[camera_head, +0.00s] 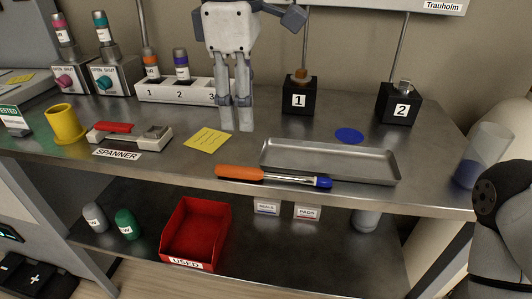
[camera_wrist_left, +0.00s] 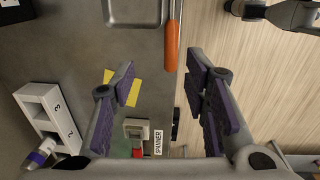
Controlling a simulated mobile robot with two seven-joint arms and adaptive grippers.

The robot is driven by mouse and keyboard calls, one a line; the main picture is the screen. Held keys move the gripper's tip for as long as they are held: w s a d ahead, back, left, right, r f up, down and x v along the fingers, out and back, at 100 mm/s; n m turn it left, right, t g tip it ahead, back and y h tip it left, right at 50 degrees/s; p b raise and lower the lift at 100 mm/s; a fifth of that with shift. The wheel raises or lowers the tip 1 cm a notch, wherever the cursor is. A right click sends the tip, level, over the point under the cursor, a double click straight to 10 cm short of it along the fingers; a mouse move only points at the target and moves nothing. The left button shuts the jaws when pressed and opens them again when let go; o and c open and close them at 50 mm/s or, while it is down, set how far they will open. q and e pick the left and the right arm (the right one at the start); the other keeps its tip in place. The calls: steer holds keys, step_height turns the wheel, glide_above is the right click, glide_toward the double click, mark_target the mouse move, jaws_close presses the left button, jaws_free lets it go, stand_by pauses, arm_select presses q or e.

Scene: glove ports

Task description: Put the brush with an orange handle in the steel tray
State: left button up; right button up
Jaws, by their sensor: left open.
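The brush lies near the front edge of the bench. Its orange handle (camera_head: 240,173) points left, with a metal band and a blue end to the right. The handle (camera_wrist_left: 172,45) is beyond the fingers in the left wrist view. The empty steel tray (camera_head: 350,172) is just behind the brush and partly shows in the wrist view (camera_wrist_left: 135,22). I cannot tell whether they touch. My left gripper (camera_head: 235,118) is open and empty, pointing down above the bench, left of the tray. Its spread fingers (camera_wrist_left: 162,100) frame the wrist view. My right gripper is out of view.
Numbered blocks (camera_head: 300,98) stand behind. A red bin (camera_head: 195,232) is on the lower shelf.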

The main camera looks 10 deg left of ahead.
mark_target(246, 169)
arm_select(q)
steer(key=f, duration=0.7)
steer(key=s+f, duration=0.1)
steer(key=f, duration=0.2)
steer(key=shift+s+d+f, duration=0.1)
steer(key=shift+d+f, duration=0.05)
steer(key=shift+f, duration=0.45)
jaws_close()
